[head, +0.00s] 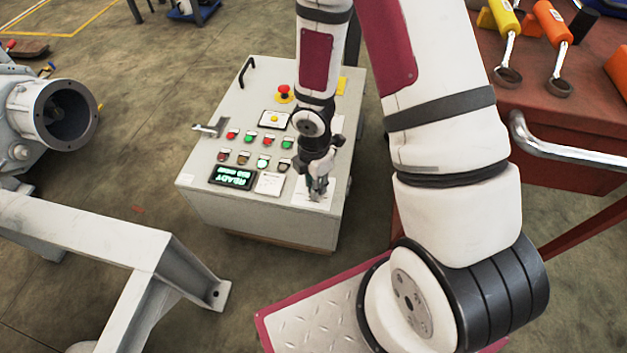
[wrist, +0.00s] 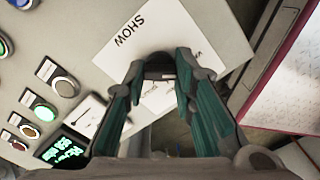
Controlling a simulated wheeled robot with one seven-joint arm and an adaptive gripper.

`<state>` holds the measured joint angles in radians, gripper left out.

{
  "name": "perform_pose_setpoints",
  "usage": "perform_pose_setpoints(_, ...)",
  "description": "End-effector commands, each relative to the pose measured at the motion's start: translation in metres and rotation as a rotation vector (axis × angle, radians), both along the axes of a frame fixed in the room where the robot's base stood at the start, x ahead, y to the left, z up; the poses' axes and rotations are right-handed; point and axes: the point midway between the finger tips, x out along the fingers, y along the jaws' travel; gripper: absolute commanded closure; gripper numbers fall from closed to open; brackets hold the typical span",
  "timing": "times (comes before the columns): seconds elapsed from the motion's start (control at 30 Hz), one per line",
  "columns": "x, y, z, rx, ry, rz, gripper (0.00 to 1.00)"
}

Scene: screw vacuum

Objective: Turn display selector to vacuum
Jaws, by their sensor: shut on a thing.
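The grey control cabinet (head: 215,205) stands on the floor in the head view. In the wrist view a white plate marked SHOW (wrist: 125,45) lies on its panel, with small lettering partly covered near the fingers. My gripper (head: 318,188) points down at the panel's lower right corner. In the wrist view my gripper (wrist: 160,62) has its two green-padded fingers over this plate, shut on the display selector. The selector itself is mostly hidden between the fingertips, so its pointing direction cannot be read. A green-lit display (head: 232,177) reads READY; its smaller line is unclear.
Several coloured buttons (head: 250,137) and a red emergency stop (head: 284,92) sit on the panel left of my gripper. A metal lever (head: 208,129) is at its left edge. A red tool table (head: 590,110) stands right, a grey frame (head: 90,235) left.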

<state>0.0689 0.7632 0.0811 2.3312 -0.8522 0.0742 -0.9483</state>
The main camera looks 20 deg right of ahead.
Motion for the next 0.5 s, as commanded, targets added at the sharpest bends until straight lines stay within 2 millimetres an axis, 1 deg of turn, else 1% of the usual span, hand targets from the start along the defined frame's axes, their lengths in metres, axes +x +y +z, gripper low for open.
perform_pose_setpoints(0.2,-0.0003,-0.0001,0.0004,0.0,0.0,0.125,1.0)
perform_pose_setpoints(0.5,-0.0005,-0.0001,0.0,0.0,0.0,0.207,1.0)
